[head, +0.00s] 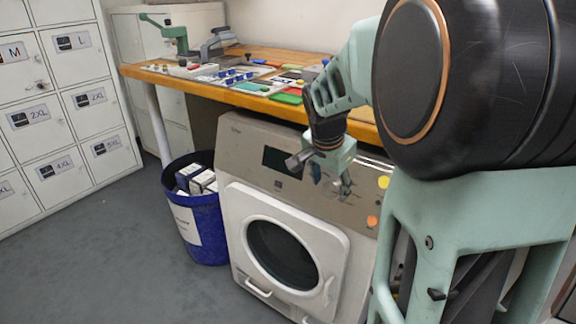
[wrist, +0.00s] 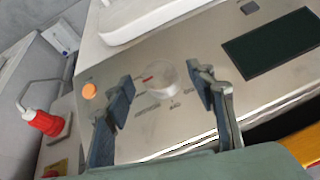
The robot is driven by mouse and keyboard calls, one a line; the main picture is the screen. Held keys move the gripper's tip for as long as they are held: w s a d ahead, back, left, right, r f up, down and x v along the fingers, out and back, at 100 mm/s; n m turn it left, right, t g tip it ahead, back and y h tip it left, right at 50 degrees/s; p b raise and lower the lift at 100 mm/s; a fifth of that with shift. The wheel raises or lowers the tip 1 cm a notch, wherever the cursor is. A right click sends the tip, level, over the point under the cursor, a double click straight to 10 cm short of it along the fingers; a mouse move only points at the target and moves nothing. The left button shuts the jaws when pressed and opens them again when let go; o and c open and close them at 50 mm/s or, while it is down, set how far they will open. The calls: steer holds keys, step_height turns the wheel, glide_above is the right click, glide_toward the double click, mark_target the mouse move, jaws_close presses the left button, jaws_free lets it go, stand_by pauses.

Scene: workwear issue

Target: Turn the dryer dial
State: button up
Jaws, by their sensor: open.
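The dryer (head: 228,160) stands under the wooden bench, with a round door and a metallic control panel on its upper front. In the wrist view the dial (wrist: 174,80) is a pale round knob on the panel (wrist: 140,135), with a small red mark beside its left edge. My gripper (wrist: 160,92) is open, its two dark fingers on either side of the dial and apart from it in the picture. Whether the fingertips reach the dial's depth is unclear. In the head view my gripper (head: 333,182) is in front of the panel's right part and hides the dial.
A dark display (wrist: 272,45) and an orange round spot (wrist: 89,91) are on the panel. A blue bin (head: 205,238) with boxes stands left of the dryer. The wooden bench (head: 200,87) above carries many small items. Lockers (head: 60,120) line the left; floor is clear there.

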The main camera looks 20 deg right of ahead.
steer(key=shift+w+d+f, duration=0.15)
steer(key=shift+w+f, duration=0.05)
steer(key=shift+f, duration=0.25)
steer(key=c, duration=1.2)
steer(key=shift+o, duration=0.2)
